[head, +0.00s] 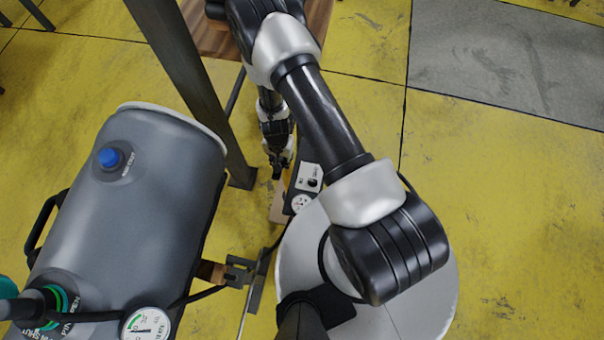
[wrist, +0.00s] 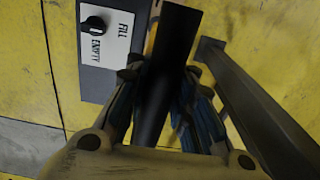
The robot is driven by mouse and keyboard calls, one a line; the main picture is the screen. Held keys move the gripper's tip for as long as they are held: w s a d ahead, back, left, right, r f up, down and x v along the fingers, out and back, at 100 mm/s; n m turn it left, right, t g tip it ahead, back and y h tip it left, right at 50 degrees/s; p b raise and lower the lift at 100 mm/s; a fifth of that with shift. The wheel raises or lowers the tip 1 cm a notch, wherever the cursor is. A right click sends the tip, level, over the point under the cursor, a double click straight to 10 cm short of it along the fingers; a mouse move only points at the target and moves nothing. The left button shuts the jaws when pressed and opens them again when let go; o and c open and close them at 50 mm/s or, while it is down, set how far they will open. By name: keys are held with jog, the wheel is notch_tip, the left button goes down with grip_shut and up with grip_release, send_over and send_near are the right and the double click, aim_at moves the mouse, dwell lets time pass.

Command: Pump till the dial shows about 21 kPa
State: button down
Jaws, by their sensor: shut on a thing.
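The pump (head: 306,180) is a dark box with a small white dial (head: 300,203) and a FILL/EMPTY label. The label's black knob (wrist: 95,25) shows in the wrist view. My gripper (head: 279,168) is beside the pump in the head view. In the wrist view my gripper (wrist: 163,72) is shut on a black bar, seemingly the pump handle (wrist: 168,75), which runs between the fingers. A larger white dial with a green mark (head: 147,325) sits by the grey boat tube (head: 130,215); its needle is too small to read exactly.
A blue valve cap (head: 109,157) is on the tube's top. A green-ringed fitting (head: 55,300) with a black hose is at lower left. A dark metal post (head: 185,80) stands between boat and arm. The yellow floor (head: 500,200) at right is clear.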

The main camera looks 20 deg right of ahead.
jog(key=shift+r, duration=0.25)
notch_tip(320, 180, up, 18)
jog(key=p, duration=1.8)
notch_tip(320, 180, down, 19)
jog(key=b, duration=1.9)
jog(key=shift+s+f, duration=0.1)
jog(key=shift+f, duration=0.1)
jog(key=shift+r+p, duration=0.35)
jog(key=shift+r, duration=0.15)
jog(key=shift+r, duration=0.25)
notch_tip(320, 180, up, 22)
jog(key=p, duration=2.3)
notch_tip(320, 180, down, 23)
jog(key=b, duration=2.3)
jog(key=shift+r, duration=0.15)
